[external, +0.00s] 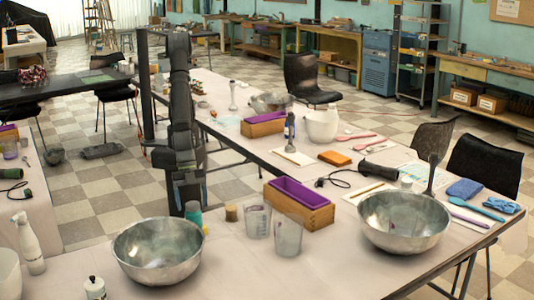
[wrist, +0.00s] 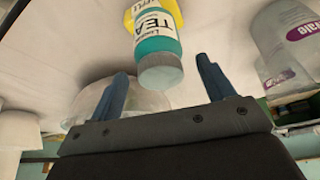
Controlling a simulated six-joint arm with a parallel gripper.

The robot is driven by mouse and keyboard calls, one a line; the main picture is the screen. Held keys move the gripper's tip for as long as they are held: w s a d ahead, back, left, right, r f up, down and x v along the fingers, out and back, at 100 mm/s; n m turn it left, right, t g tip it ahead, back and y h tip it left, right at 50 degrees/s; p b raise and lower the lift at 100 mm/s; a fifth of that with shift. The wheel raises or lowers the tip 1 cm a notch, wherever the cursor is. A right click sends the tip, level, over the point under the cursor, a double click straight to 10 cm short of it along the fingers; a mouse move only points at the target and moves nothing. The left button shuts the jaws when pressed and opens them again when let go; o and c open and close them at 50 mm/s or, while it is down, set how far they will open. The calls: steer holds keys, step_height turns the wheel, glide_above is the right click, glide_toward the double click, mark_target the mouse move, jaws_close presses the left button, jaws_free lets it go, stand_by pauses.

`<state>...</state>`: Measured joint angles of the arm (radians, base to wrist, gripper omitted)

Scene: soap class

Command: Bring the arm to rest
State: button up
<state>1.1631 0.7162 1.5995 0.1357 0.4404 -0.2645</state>
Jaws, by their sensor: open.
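My dark arm reaches down into the middle of the external view, and its lower end (external: 185,195) is close to the near table. In the wrist view my gripper (wrist: 163,85) has its two blue-grey fingers spread wide apart with nothing between them. In the external view this bottle (external: 194,212) is partly hidden by my arm, beside the near metal bowl.
A metal bowl (external: 158,252), cork-coloured jar (external: 231,213), two clear beakers (external: 258,222) and a wooden box with a purple liner (external: 300,205) surround the arm's end. A second metal bowl (external: 403,222) stands to the right. The front middle of the table is clear.

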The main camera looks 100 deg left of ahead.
mark_target(194, 212)
steer(key=v, duration=0.7)
steer(key=x, duration=1.1)
steer(key=shift+a, duration=0.1)
steer(key=shift+w, duration=0.1)
step_height(194, 212, up, 4)
steer(key=shift+f, duration=0.2)
steer(key=s+d+r, duration=0.1)
steer(key=s+r, duration=0.5)
steer(key=s, duration=0.8)
steer(key=w+f, duration=0.3)
steer(key=w, duration=0.3)
steer(key=shift+w+d+f, duration=0.15)
steer(key=shift+w+d, duration=0.2)
